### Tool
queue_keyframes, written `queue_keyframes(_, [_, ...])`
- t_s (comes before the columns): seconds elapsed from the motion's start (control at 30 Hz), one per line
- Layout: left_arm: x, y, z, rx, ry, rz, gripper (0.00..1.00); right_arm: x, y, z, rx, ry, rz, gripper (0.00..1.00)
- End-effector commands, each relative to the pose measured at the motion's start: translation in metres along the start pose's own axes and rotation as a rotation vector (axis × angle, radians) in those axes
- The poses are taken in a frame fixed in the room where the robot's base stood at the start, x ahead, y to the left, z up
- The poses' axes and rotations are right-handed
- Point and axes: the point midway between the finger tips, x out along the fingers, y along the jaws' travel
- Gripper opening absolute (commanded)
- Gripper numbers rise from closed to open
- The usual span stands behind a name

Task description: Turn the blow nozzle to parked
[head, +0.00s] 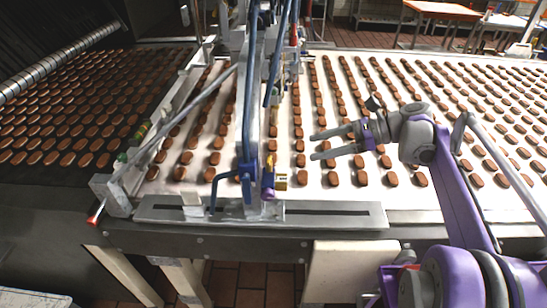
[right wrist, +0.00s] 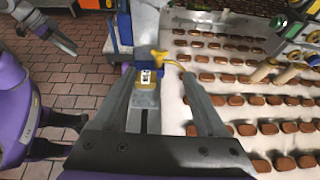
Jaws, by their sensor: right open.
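A small yellow part with a curved spout, which looks like the blow nozzle (right wrist: 160,57), sits on the blue-and-grey post in the right wrist view. In the head view a yellow part (head: 271,161) shows low on the same post, above a yellow label (head: 281,182). My right gripper (head: 313,147) is open and empty, to the right of the post and above the belt. In the right wrist view its fingers (right wrist: 160,80) point toward the nozzle, apart from it. What looks like my left gripper (right wrist: 48,30) shows at the upper left there; its jaw state is unclear.
A white belt (head: 345,198) carries rows of brown biscuits. A grey slotted plate (head: 335,215) runs along its front edge. A blue-and-grey frame (head: 250,100) stands across the belt. A red-tipped rod (head: 96,214) sticks out at the left front. Brick floor lies in front.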

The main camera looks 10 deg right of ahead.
Motion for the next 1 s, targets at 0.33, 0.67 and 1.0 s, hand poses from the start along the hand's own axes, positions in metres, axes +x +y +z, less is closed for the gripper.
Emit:
queue_keyframes(0.33, [-0.002, 0.0, -0.003, 0.0, 0.002, 0.0, 0.5, 0.037, 0.002, 0.002, -0.001, -0.008, 0.002, 0.75])
queue_keyframes(0.67, [-0.006, 0.0, -0.006, 0.0, 0.006, 0.0, 0.5, 0.093, 0.001, 0.002, -0.001, -0.007, 0.0, 0.75])
queue_keyframes(1.0, [-0.006, 0.0, -0.007, 0.0, 0.006, 0.0, 0.5, 0.108, 0.001, 0.001, 0.001, -0.007, -0.003, 0.75])
